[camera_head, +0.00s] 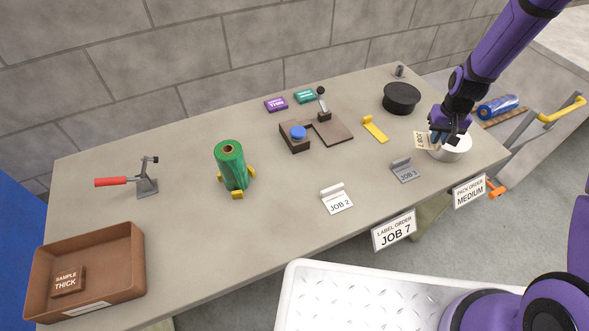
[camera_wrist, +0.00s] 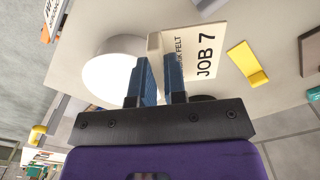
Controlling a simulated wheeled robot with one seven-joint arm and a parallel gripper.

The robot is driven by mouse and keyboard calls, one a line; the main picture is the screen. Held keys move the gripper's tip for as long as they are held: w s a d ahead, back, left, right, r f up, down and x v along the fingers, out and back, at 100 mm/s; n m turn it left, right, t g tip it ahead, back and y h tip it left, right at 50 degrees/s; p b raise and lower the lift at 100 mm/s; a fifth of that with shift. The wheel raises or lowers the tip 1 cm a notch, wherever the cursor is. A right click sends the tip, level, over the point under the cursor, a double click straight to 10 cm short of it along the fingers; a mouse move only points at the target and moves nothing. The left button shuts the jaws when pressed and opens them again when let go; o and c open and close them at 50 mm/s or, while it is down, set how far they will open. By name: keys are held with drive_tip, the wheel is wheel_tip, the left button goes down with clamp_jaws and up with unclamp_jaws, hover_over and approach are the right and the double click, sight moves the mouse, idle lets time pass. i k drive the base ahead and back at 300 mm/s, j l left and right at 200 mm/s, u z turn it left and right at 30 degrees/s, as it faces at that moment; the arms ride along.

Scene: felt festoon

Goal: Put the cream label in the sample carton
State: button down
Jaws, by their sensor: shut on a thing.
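The cream label (camera_head: 421,141), printed JOB 7 in the wrist view (camera_wrist: 206,62), is held by my gripper (camera_head: 441,137). The blue fingers of my gripper (camera_wrist: 160,78) are shut on the label's edge in the wrist view. The label hangs out to one side, beside a white round tub (camera_head: 455,151) at the table's right end. The sample carton appears to be the brown open tray (camera_head: 131,262) at the far left, far from my gripper. A brown block (camera_head: 68,281) marked SAMPLE THICK lies in it.
A white JOB 2 label (camera_head: 337,203), grey JOB 3 label (camera_head: 405,174) and yellow label (camera_head: 375,129) lie on the table (camera_head: 270,235). A green roll (camera_head: 231,168), red-handled clamp (camera_head: 146,181), lever press (camera_head: 323,105) and black disc (camera_head: 401,96) stand around. The front middle-left is clear.

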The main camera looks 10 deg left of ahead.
sight(101, 274)
drive_tip(key=k+j+u, duration=0.35)
drive_tip(key=k+j, duration=0.35)
drive_tip(key=j, duration=0.15)
drive_tip(key=u, duration=1.55)
drive_tip(key=i+l+u, duration=0.35)
drive_tip(key=l, duration=0.25)
drive_tip(key=k+j, duration=0.05)
